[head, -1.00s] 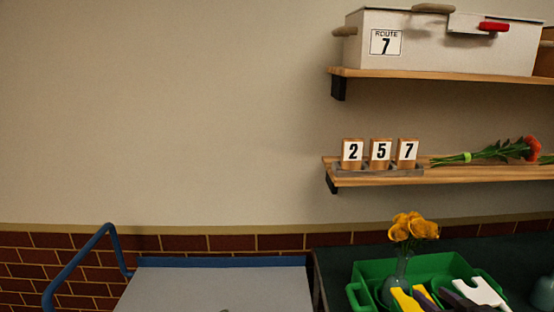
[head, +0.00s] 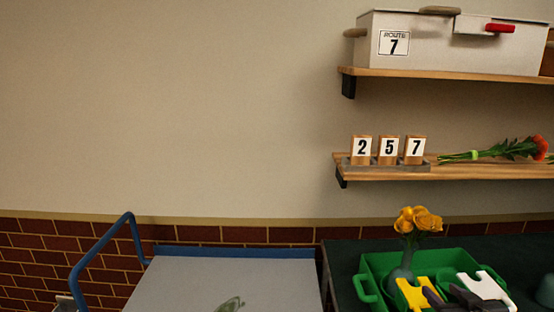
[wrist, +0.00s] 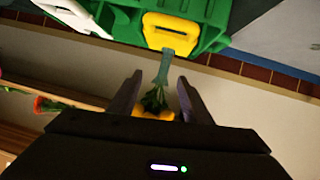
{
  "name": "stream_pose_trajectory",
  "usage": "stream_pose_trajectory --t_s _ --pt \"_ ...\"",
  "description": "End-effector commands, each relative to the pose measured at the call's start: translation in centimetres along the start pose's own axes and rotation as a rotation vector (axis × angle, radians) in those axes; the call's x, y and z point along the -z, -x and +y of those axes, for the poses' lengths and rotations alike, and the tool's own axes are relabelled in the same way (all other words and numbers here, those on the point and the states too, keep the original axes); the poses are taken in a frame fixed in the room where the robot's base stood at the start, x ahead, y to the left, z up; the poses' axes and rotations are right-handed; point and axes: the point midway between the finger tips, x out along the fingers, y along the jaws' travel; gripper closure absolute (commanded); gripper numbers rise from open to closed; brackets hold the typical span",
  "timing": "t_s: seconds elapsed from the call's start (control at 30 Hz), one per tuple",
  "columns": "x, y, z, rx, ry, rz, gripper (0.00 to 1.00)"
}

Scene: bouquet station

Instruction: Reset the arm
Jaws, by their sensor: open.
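My gripper (wrist: 158,90) is open, with its two dark fingers apart in the wrist view. Nothing is seen gripped. The rest of my arm is mostly out of view.
The green tray (head: 370,284) holds a yellow piece (head: 412,294) and a white piece (head: 486,287). A blue-railed trolley (head: 235,266) stands left. Shelves carry number blocks (head: 388,150), a red flower bunch (head: 510,150) and a white box (head: 450,45). The wall at left is bare.

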Motion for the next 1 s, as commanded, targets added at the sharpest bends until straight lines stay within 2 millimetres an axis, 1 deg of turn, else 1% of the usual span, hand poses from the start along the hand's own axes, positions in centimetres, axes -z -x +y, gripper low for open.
stream_pose_trajectory --t_s 0.27,0.47,0.6,0.77,0.97,1.0 --pt "2.2 0.7 -0.6 -0.094 0.039 -0.045 0.55" --pt "4.0 2.4 -2.3 -0.176 0.054 -0.113 0.55" --pt "4.6 4.1 -4.3 -0.205 0.047 -0.175 0.55" --pt "4.7 6.6 -6.9 -0.217 0.028 -0.249 0.55" --pt "3.7 10.3 -11.7 -0.158 -0.003 -0.365 0.55" --pt "3.4 11.1 -12.8 -0.139 -0.007 -0.388 0.55"
